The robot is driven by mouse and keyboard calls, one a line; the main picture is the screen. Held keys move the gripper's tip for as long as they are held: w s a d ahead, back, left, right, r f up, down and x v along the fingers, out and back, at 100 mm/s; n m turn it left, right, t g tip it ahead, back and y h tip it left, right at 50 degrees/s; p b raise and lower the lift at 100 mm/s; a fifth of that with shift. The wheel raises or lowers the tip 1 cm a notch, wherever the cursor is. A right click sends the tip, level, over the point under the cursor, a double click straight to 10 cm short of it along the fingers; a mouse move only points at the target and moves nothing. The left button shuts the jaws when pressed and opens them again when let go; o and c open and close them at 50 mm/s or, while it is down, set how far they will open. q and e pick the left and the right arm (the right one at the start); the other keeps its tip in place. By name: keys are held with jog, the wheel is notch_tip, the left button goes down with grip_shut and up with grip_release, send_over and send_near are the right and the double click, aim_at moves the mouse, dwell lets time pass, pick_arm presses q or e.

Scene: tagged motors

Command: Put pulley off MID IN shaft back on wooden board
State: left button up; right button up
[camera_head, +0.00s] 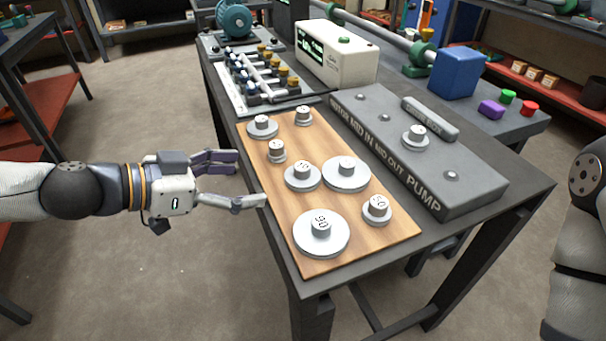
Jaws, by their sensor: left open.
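The wooden board (352,220) lies on the table and holds several silver pulleys, among them a large one marked 90 (321,232) at the near end. To its right is a grey block (470,192) labelled MOTOR, MID IN, MID OUT, PUMP. One pulley (415,137) sits on the block, third along the row of shafts from the far end. The other shafts look like bare stubs. My left gripper (250,179) is open and empty at the board's left edge, apart from the pulleys. My right gripper is out of view.
A grey bar (430,119) lies on the block behind the pulley. A white box with a screen (336,58) and a rack of small parts (265,80) stand beyond. A blue box (457,73) and coloured blocks are at right. The floor left of the table is clear.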

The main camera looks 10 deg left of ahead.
aim_at(300, 167)
pick_arm(q)
jog(key=b+x, duration=0.1)
jog(key=x, duration=0.1)
jog(key=b+x, duration=0.1)
jog(key=x, duration=0.2)
jog(key=shift+w+a+f, duration=0.1)
jog(key=shift+w+f, duration=0.1)
jog(key=shift+f, duration=0.2)
jog(key=w+d, duration=0.1)
jog(key=w+d+b, duration=0.1)
jog(key=w+d, duration=0.2)
jog(key=w, duration=0.1)
jog(key=shift+d+f+b, duration=0.35)
jog(key=shift+s+r, duration=0.1)
jog(key=shift+r, duration=0.1)
jog(key=c, duration=1.9)
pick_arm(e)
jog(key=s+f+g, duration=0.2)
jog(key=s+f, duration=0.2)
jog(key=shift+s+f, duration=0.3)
